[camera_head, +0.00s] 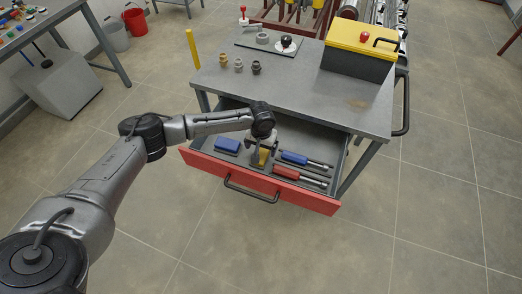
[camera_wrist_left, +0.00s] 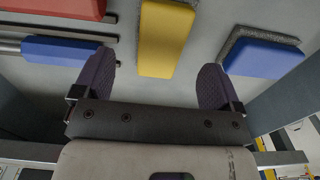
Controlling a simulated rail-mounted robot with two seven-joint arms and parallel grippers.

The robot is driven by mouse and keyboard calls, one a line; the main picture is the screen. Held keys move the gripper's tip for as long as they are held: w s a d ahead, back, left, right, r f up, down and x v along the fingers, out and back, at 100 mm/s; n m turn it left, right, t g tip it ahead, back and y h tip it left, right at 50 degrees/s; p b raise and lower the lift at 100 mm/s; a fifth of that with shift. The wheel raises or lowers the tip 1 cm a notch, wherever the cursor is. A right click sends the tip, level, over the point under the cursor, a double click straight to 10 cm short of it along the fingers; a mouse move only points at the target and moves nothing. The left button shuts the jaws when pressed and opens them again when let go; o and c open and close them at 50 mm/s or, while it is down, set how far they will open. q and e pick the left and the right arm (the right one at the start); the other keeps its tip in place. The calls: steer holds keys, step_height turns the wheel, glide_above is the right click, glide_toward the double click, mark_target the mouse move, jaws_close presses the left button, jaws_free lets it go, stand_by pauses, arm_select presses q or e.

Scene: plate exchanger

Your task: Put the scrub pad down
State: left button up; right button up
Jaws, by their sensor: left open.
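A yellow scrub pad (camera_head: 261,157) with a grey layer lies in the open drawer, below my left gripper (camera_head: 263,144). In the left wrist view, the yellow pad (camera_wrist_left: 166,38) appears between the two spread fingers of the left gripper (camera_wrist_left: 157,64), with gaps on both sides. The gripper is open and holds nothing. A blue pad (camera_head: 228,145) with a grey layer lies to the left in the drawer; it also shows in the left wrist view (camera_wrist_left: 265,58). In the head view the gripper partly hides the yellow pad. My right gripper is not in view.
A blue-handled tool (camera_head: 303,159) and a red-handled tool (camera_head: 299,176) lie right in the drawer (camera_head: 232,174). The grey worktop (camera_head: 290,100) above carries fittings and a yellow-lidded toolbox (camera_head: 359,51). The floor in front is clear.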

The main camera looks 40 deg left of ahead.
mark_target(261, 153)
arm_select(q)
step_height(261, 153, up, 8)
steer(key=p, duration=0.1)
steer(key=shift+f+p, duration=0.2)
steer(key=shift+p, duration=0.2)
stand_by(0.4)
